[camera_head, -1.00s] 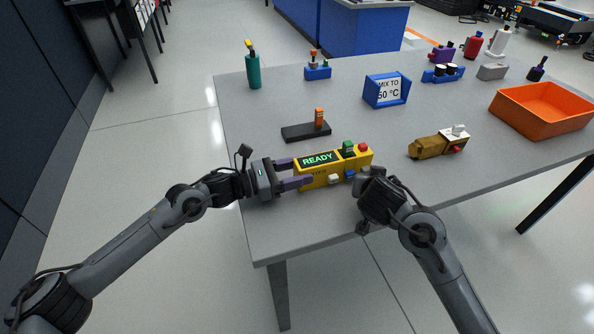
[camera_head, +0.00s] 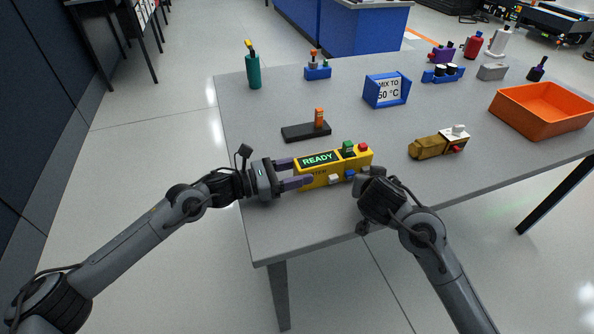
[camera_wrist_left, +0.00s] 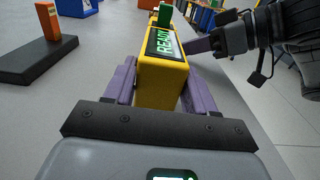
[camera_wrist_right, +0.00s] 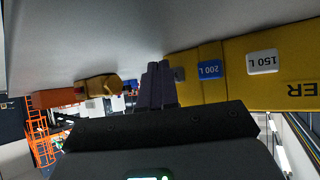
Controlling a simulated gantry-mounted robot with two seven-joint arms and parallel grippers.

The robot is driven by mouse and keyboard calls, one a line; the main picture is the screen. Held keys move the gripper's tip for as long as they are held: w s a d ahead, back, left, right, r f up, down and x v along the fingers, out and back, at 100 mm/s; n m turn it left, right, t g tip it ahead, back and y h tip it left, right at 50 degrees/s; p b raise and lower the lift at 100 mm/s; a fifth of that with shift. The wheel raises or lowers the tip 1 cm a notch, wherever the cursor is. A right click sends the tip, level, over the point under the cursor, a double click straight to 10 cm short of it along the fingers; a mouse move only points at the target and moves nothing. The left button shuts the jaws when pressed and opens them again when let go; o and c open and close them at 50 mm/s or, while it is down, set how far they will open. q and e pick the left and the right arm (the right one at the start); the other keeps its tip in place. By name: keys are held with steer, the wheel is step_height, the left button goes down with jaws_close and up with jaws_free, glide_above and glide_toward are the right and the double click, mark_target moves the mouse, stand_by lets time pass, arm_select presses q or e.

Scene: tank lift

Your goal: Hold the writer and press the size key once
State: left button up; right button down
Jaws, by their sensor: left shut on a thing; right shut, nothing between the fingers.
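The yellow writer (camera_head: 331,170) lies near the table's front edge, its green-lit screen (camera_head: 317,159) reading READY. My left gripper (camera_head: 298,172) is shut on its left end, one finger on each side; it also shows in the left wrist view (camera_wrist_left: 155,85). In the head view the wrist hides these fingertips.
A black base with an orange block (camera_head: 319,118) stands behind the writer. A brown bottle-like object (camera_head: 430,148) lies to the right, near an orange bin (camera_head: 540,112). A blue-framed sign (camera_head: 387,90) stands farther back. The table's front left is clear.

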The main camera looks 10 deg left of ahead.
steer(key=shift+w+a, duration=0.15)
stand_by(0.5)
steer(key=shift+w+a, duration=0.1)
steer(key=shift+w, duration=0.15)
steer(key=shift+s, duration=0.1)
stand_by(0.3)
steer(key=shift+s+d, duration=0.2)
steer(key=shift+s, duration=0.1)
steer(key=shift+s+d, duration=0.45)
steer(key=shift+s, duration=0.45)
steer(key=shift+s+d, duration=0.5)
steer(key=shift+s, duration=0.4)
steer(key=shift+s+d, duration=0.45)
steer(key=shift+s, duration=0.45)
stand_by(1.2)
arm_select(q)
steer(key=o, duration=1.3)
